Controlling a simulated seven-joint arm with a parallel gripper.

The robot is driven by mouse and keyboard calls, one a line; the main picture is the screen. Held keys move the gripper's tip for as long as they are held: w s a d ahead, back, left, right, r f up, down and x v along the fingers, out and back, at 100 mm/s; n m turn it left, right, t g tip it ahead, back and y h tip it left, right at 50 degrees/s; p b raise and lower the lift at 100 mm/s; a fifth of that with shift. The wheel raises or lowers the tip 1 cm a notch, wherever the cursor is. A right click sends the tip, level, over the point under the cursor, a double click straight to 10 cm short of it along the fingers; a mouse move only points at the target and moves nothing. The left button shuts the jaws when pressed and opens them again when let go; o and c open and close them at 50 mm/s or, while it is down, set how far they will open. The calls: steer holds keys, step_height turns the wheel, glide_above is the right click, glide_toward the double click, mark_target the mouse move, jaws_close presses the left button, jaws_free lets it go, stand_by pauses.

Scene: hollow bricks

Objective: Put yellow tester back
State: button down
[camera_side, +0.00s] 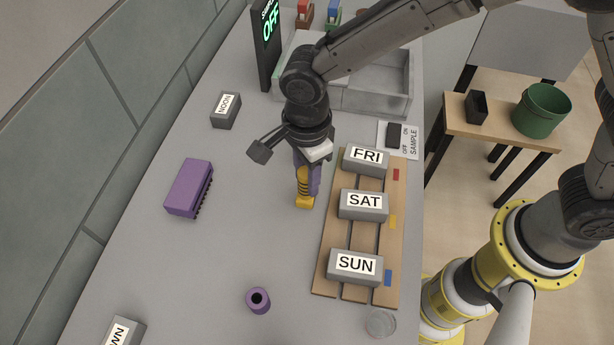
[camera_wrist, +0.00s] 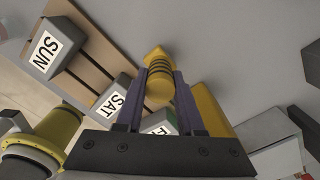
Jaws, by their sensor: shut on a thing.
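On the board stand grey bricks labelled FRI (camera_side: 366,161), SAT (camera_side: 363,205) and SUN (camera_side: 355,267). Red, yellow (camera_side: 393,221) and blue tags mark the board's right edge.
A purple ridged block (camera_side: 188,188), a purple hollow cylinder (camera_side: 258,300) and a NOON brick (camera_side: 226,110) stand on the table. A grey tray (camera_side: 375,103), a switch (camera_side: 394,135) and a sign reading OFF (camera_side: 267,45) are farther back. A clear round dish (camera_side: 380,323) is near the front.

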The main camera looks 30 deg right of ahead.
steer(key=shift+f, duration=0.55)
steer(key=shift+f, duration=0.1)
steer(key=c, duration=0.5)
jaws_free()
steer(key=shift+f, duration=0.1)
